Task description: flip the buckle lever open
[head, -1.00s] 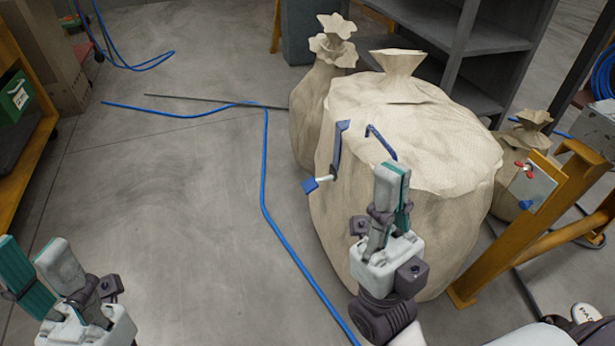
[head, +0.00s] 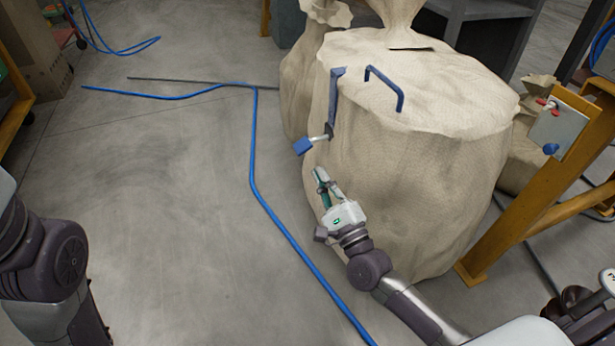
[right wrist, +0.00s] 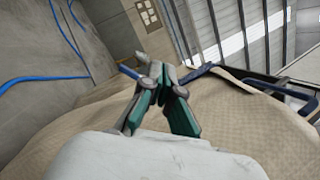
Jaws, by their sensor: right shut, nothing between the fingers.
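The buckle lever shows in the head view as a blue paddle (head: 303,147) on a short pale shaft. It joins the lower end of a dark blue upright bar (head: 334,100) at the near left side of the large sack. A blue piece of it, partly hidden by my fingers, shows in the right wrist view (right wrist: 129,71). My right gripper (head: 321,178) is shut and empty, just below the lever, fingers pointing up toward it. Its fingertips also show in the right wrist view (right wrist: 158,75); contact with the lever cannot be told. My left gripper is out of view.
The large beige sack (head: 420,180) fills the space beside my right gripper, with a blue handle (head: 385,85) on top. An orange frame (head: 535,195) with a grey plate (head: 558,130) stands at right.

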